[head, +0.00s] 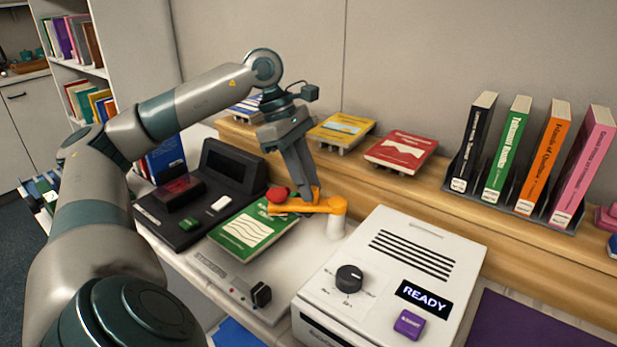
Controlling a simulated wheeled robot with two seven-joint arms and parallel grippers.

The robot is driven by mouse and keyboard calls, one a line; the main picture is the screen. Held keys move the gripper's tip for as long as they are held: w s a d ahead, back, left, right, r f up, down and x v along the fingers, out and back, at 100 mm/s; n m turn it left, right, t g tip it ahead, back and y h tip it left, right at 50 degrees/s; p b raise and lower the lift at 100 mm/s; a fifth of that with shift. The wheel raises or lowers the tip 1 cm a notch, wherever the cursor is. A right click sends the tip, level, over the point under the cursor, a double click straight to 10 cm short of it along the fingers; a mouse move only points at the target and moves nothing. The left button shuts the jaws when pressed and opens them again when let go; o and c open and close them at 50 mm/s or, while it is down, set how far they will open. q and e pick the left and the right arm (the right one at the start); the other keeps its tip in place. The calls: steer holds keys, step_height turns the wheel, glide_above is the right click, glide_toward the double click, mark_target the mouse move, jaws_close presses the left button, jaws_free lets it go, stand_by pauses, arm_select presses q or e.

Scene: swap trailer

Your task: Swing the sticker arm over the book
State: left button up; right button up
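The orange sticker arm (300,207) sits on a white post (337,228) and points left, with a red round knob (277,194) near its free end. That end is at the far right corner of the green book (250,228), which lies flat on a light grey plate (215,263). My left gripper (304,194) comes down from above, its fingertips at the orange arm just right of the red knob. The fingers overlap in this view, so I cannot tell whether they hold the arm. My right gripper is not in view.
A black terminal (230,168) stands left of the book. A white machine (430,255) showing READY, with a black dial and purple button, stands at the right. Behind, a wooden ledge holds a yellow book (341,129), a red book (401,149) and several upright books (532,155).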

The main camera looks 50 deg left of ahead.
arm_select(q)
steer(key=o, duration=0.4)
steer(key=shift+a, duration=0.1)
